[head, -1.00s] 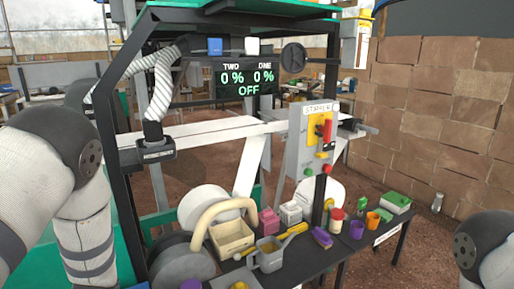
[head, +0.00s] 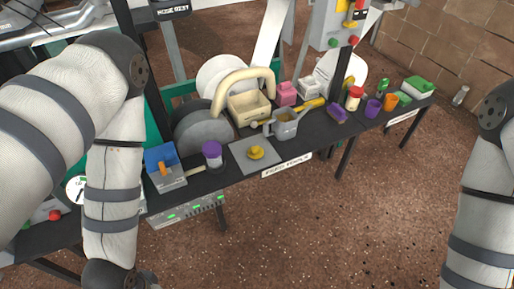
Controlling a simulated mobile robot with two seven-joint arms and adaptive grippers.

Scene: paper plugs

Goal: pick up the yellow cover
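A small yellow piece (head: 255,153), which looks like the yellow cover, sits on a flat grey plate (head: 240,165) at the front edge of the dark table in the head view. It is uncovered and in plain sight. My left arm comes down the left side, left of the plate, and its gripper is out of view. My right arm is at the right edge, and its gripper is out of view too.
A purple-lidded jar (head: 212,155) and a blue and grey box (head: 163,167) stand left of the plate. The brown floor (head: 310,220) in front is clear.

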